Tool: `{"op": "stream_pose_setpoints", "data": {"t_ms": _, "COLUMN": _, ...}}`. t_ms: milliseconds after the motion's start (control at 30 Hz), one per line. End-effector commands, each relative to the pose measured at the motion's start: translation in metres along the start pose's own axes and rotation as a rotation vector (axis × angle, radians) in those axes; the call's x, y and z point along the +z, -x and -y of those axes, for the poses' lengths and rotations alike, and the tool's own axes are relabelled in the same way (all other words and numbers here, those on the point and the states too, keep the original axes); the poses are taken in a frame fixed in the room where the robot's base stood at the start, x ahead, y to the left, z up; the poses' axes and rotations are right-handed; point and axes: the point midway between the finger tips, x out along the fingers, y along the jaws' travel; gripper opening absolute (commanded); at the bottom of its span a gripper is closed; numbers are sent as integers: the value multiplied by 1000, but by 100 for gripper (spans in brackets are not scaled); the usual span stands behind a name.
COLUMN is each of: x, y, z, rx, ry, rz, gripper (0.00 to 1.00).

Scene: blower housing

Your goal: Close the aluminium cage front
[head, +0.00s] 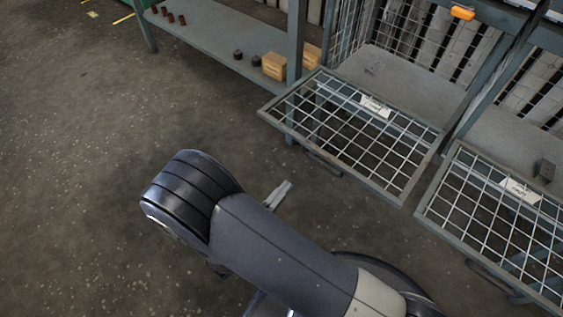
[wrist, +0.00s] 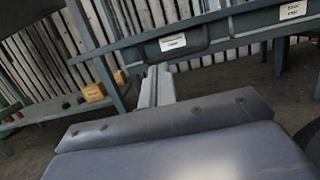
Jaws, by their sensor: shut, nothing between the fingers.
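Two wire-mesh cage fronts hang folded open, sticking out from the frame: a left front (head: 345,125) and a right front (head: 490,220). Each has a white label, the left label (head: 376,106) and the right label (head: 520,190); I cannot read for sure which says aluminium. A dark bar handle (head: 322,163) is on the left front's outer edge. My gripper (head: 278,193) is shut and empty, below and left of that handle and apart from it in the head view. In the wrist view my gripper (wrist: 154,72) points toward the left front's handle (wrist: 180,46).
A grey shelf (head: 215,40) on the left holds tan boxes (head: 275,66) and small dark parts. A dark block (head: 544,171) sits in the right bay. An orange lamp (head: 462,13) is on the frame above. The concrete floor (head: 90,130) on the left is clear.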

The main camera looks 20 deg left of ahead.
Motion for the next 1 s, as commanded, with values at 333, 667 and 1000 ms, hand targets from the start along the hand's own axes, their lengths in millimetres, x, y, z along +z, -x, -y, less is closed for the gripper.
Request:
{"op": "stream_pose_setpoints", "data": {"t_ms": 333, "x": -3, "y": -45, "z": 1, "rx": -8, "ry": -1, "rz": 0, "gripper": 0}}
{"op": "stream_pose_setpoints", "data": {"t_ms": 667, "x": -2, "y": -90, "z": 1, "rx": -4, "ry": -1, "rz": 0, "gripper": 0}}
{"op": "stream_pose_setpoints", "data": {"t_ms": 1000, "x": 0, "y": -100, "z": 0, "rx": 0, "ry": 1, "rz": 0, "gripper": 0}}
